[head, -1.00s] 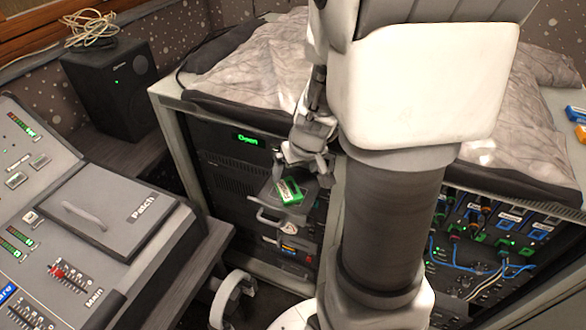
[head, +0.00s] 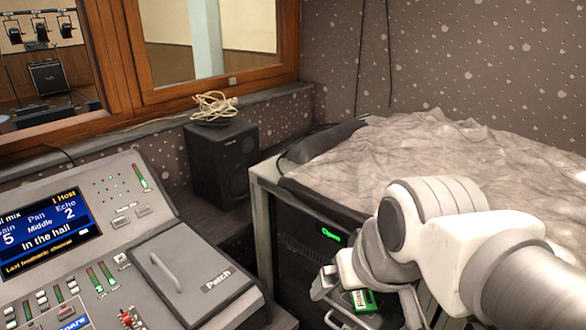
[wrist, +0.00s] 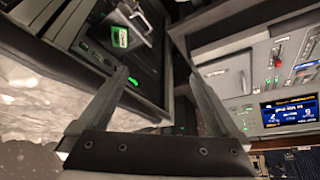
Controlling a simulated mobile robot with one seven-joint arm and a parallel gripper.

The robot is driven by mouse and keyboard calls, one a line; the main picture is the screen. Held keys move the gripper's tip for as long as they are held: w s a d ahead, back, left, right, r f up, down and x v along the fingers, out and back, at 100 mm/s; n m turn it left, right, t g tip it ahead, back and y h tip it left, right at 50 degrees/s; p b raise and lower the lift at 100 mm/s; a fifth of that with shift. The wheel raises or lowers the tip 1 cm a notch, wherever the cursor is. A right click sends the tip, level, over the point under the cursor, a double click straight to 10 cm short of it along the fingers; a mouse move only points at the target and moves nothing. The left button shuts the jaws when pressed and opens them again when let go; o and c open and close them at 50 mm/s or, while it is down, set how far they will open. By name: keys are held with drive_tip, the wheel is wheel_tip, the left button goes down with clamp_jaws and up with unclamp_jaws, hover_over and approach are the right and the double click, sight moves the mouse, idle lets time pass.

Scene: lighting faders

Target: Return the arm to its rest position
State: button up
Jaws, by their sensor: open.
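My gripper (wrist: 160,80) is open in the wrist view, its two fingers wide apart with nothing between them. A green cartridge (head: 364,300) with a white label sits at the rack front, partly hidden by my arm. It also shows in the wrist view (wrist: 120,37), beyond the fingers and apart from them.
The rack (head: 263,215) has a green "Open" display and a crumpled grey cover (head: 420,150) on top. The mixing desk (head: 95,215) with its closed Patch lid (head: 200,275) stands left. A black speaker (head: 220,165) carries a coiled cable (head: 214,105).

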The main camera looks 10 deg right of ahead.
drive_tip(key=shift+s+r, duration=0.25)
drive_tip(key=shift+s, duration=0.35)
wheel_tip(320, 180, up, 7)
drive_tip(key=p, duration=0.7)
